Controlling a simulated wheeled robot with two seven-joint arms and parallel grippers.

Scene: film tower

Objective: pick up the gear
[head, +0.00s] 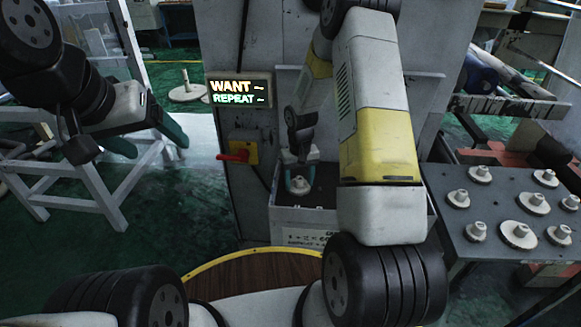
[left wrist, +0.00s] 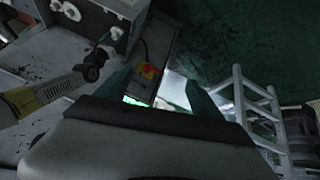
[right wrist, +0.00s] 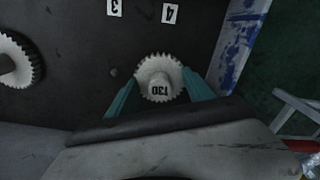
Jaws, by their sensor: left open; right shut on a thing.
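A pale toothed gear (right wrist: 158,72) with a dark marking on its hub sits between the two teal fingers of my right gripper (right wrist: 160,95) in the right wrist view. In the head view the gear (head: 299,186) is small and shows at the fingertips, in the recess of a grey machine box. My right gripper (head: 298,172) is shut on this gear. I cannot tell whether the gear touches the surface below. My left gripper (head: 158,137) is open and empty at the left, in the air, away from the gear. It also shows in the left wrist view (left wrist: 158,92).
A second gear (right wrist: 14,60) lies on the dark surface near number labels. A grey table (head: 480,205) at the right bears several gears. A lit sign (head: 238,92) and a red switch (head: 236,155) are on the cabinet. A white frame (head: 85,170) stands behind my left gripper.

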